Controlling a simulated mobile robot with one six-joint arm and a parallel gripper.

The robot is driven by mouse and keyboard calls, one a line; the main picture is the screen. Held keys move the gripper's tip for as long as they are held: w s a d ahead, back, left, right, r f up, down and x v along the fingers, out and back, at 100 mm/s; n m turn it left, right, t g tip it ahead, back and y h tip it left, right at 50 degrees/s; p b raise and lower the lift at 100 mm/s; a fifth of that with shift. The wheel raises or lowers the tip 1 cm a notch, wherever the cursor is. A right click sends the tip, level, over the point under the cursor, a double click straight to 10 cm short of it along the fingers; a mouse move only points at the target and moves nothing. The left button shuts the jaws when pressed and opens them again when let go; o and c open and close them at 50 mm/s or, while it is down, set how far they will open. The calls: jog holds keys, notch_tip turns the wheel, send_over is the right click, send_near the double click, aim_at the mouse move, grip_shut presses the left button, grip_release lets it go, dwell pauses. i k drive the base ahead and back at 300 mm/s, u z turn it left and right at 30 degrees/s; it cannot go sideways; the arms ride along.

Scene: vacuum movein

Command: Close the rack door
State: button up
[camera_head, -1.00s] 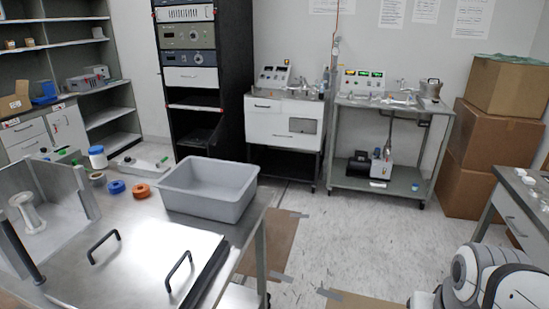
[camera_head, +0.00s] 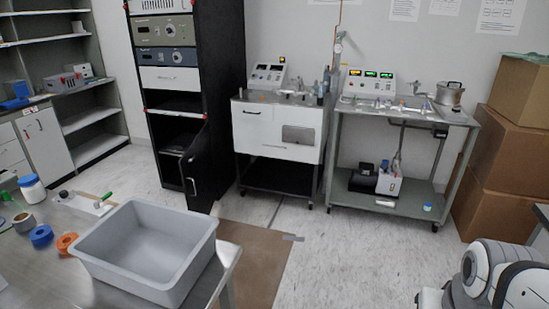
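The tall black rack (camera_head: 222,70) stands against the back wall, left of centre. The rack door (camera_head: 200,160) is a low black panel at the rack's lower right. It stands open, swung out toward me, with a small light handle (camera_head: 193,187) on it. Part of my white and grey arm shows at the lower right, well apart from the door. My gripper is out of view.
A steel table with a grey bin (camera_head: 148,252) stands at front left. A white cabinet (camera_head: 280,130) and a metal cart (camera_head: 385,190) stand right of the rack. Cardboard boxes (camera_head: 490,190) are stacked far right. Floor (camera_head: 350,250) before the cart is clear.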

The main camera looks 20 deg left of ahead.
aim_at(199, 184)
jog(key=u, duration=0.05)
jog(key=i, duration=2.4)
jog(key=u, duration=2.15)
jog(key=i, duration=1.4)
jog(key=u, duration=0.25)
